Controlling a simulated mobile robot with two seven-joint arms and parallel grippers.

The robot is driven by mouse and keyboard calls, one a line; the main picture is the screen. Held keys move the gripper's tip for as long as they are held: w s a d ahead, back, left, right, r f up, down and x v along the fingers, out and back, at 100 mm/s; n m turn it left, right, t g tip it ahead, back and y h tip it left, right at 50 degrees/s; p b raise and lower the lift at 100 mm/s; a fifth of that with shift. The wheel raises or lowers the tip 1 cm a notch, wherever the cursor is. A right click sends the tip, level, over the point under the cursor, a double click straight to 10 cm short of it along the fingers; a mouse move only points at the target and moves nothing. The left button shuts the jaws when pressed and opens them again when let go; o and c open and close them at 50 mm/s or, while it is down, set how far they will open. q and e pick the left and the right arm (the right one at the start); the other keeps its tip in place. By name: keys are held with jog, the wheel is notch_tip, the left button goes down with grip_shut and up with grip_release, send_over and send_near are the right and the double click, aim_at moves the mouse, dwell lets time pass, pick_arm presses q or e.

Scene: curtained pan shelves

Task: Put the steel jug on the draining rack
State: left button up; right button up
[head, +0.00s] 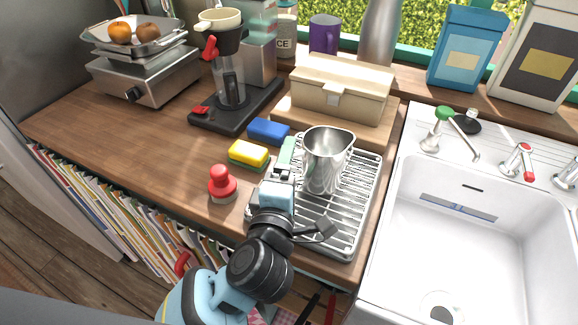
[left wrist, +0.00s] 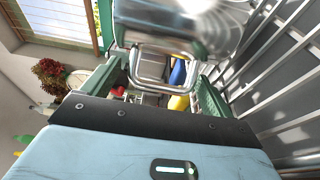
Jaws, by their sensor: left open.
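The shiny steel jug (head: 327,160) stands upright over the back part of the wire draining rack (head: 342,232), apparently resting on it. My left gripper (head: 287,163) is at the jug's left side, low over the rack's left edge. In the left wrist view the jug's body (left wrist: 185,32) fills the top, with its handle (left wrist: 150,80) between the two green fingers of the left gripper (left wrist: 163,84). The fingers are open, and the handle looks unclamped. The jug's base is partly hidden. My right gripper is not in view.
A yellow sponge (head: 248,154), a blue sponge (head: 268,131) and a red-topped object (head: 222,184) sit left of the rack. A wooden bread box (head: 342,88) is behind it. The white sink (head: 455,245) lies to the right. Open counter (head: 140,140) is at left.

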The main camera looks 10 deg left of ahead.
pick_arm(q)
jog(key=s, duration=0.4)
jog(key=s+f, duration=0.1)
jog(key=s, duration=0.1)
jog(key=shift+s+a, duration=0.2)
jog(key=shift+s, duration=0.05)
jog(key=shift+s+r, duration=0.15)
jog(key=shift+s, duration=0.35)
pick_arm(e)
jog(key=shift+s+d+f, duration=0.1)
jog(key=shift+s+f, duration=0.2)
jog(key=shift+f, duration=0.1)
pick_arm(q)
jog(key=shift+a+r, duration=0.1)
jog(key=shift+r, duration=0.2)
jog(key=c, duration=1.5)
grip_shut()
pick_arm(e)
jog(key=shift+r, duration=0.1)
pick_arm(q)
jog(key=shift+w, duration=0.1)
jog(key=shift+r, duration=0.15)
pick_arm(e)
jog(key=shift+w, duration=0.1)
